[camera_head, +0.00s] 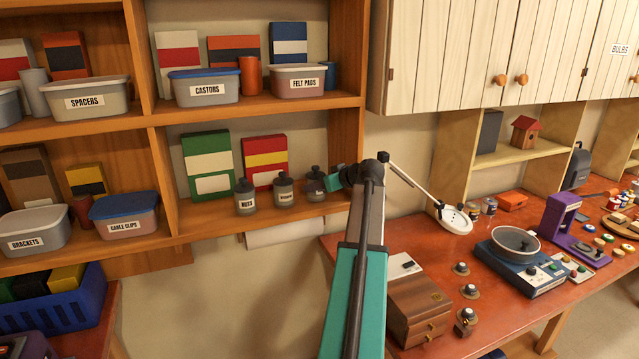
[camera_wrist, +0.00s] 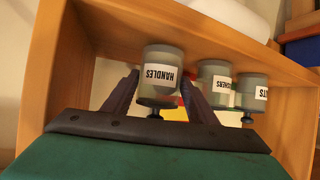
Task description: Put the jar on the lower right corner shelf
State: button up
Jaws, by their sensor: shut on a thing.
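A small grey jar with a dark knobbed lid, labelled HANDLES (camera_wrist: 162,62), is between my gripper's fingers in the wrist view, where it shows upside down. In the head view this jar (camera_head: 313,190) is partly hidden by my gripper (camera_head: 325,183). My gripper is shut on it, reaching in from the right. The jar is upright at the right end of the lower right corner shelf (camera_head: 215,221), beside the post. I cannot tell whether its base touches the board.
A NUTS jar (camera_head: 245,196) and a WASHERS jar (camera_head: 284,189) stand to its left. A green box (camera_head: 208,166) and a red-and-yellow box (camera_head: 265,160) stand behind. The wooden post (camera_head: 345,140) is close on the right. A paper roll (camera_head: 285,232) hangs below.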

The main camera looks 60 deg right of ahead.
jog(key=shift+f, duration=0.15)
dwell(0.3)
jog(key=o, duration=1.7)
jog(key=shift+s, duration=0.1)
jog(key=shift+c, duration=0.2)
jog(key=shift+b+v, duration=0.65)
jog(key=shift+v, duration=0.2)
jog(key=b+v, duration=0.4)
jog(key=v, duration=0.6)
jog(key=shift+b, duration=0.35)
jog(key=shift+s+a, duration=0.1)
jog(key=shift+s, duration=0.05)
jog(key=shift+s, duration=0.1)
